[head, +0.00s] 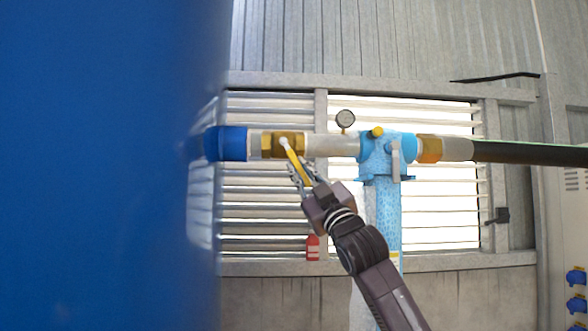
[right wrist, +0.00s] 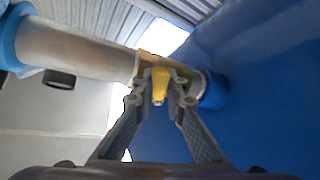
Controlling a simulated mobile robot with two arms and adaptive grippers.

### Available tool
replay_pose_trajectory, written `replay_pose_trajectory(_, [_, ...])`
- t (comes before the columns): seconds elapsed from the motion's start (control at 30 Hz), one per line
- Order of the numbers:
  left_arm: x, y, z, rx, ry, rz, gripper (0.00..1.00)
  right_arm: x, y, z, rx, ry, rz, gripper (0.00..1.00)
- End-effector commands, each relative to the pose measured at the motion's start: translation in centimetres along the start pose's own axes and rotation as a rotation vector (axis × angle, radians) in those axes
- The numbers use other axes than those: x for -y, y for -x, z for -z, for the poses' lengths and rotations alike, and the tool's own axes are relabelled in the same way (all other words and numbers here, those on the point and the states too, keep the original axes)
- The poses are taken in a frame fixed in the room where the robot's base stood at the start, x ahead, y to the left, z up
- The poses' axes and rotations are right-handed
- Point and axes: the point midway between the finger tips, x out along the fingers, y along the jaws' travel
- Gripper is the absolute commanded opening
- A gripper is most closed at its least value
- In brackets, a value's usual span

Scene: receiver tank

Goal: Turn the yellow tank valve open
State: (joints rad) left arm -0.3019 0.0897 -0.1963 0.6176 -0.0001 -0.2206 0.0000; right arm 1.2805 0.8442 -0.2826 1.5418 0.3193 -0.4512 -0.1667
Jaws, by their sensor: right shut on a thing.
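The yellow valve handle (head: 295,163) hangs down and slightly to the right from a brass valve body (head: 270,145) on the pipe beside the blue tank (head: 100,170). My right gripper (head: 301,177) reaches up from below and is shut on the handle. In the right wrist view the yellow handle (right wrist: 160,84) sits between the two fingertips (right wrist: 160,99), below the pipe. The fingers cover part of the handle. My left gripper is not in view.
A grey pipe (head: 332,145) runs right from the valve to a light blue filter housing (head: 386,155) with a vertical blue column below. A round gauge (head: 345,119) stands above the pipe. A black hose (head: 530,153) continues right. Louvred windows and a corrugated wall lie behind.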

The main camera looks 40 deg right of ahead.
Motion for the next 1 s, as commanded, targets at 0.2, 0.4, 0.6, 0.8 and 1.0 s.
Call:
replay_pose_trajectory(0.2, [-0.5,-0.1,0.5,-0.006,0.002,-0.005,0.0,0.4,0.2,0.2,-0.007,0.0,0.008,0.3])
replay_pose_trajectory(0.4, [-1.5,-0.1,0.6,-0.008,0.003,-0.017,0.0,0.5,0.2,0.0,-0.004,0.0,0.009,0.3])
replay_pose_trajectory(0.6, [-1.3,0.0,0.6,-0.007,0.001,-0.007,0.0,0.6,0.8,0.0,-0.004,0.001,0.01,0.3])
replay_pose_trajectory(0.8, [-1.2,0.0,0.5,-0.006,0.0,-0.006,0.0,0.6,3.7,0.1,-0.004,0.002,0.011,0.3])
replay_pose_trajectory(1.0, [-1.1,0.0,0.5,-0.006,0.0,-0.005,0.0,0.5,7.3,0.3,-0.005,0.003,0.01,0.3])
